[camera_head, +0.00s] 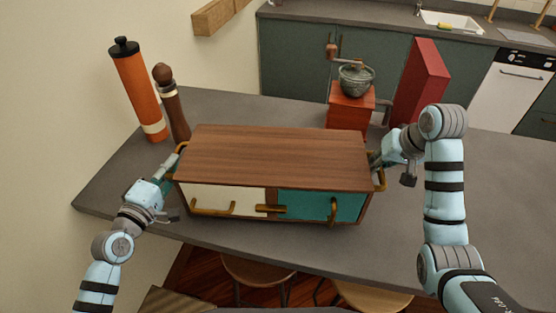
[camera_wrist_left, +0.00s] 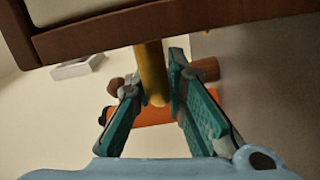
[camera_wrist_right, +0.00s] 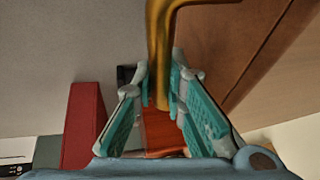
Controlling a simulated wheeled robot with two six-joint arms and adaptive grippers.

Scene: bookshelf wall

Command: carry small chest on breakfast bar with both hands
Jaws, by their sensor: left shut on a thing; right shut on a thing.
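The small chest (camera_head: 275,155) has a brown wooden top, a cream front panel, a teal front panel and brass handles. It is at the bar's front edge in the head view; I cannot tell whether it touches the bar. My left gripper (camera_head: 172,168) is shut on the brass handle at its left end; the bar of that handle (camera_wrist_left: 153,75) passes between the fingers in the left wrist view. My right gripper (camera_head: 378,160) is shut on the right-end handle, which shows between the fingers in the right wrist view (camera_wrist_right: 158,50). The grey breakfast bar (camera_head: 270,110) extends behind and beside the chest.
An orange mill (camera_head: 138,90) and a dark brown mill (camera_head: 171,105) stand close behind the chest's left end. A coffee grinder (camera_head: 352,105) and a red upright block (camera_head: 420,82) stand behind its right end. Stools (camera_head: 258,270) are below the front edge.

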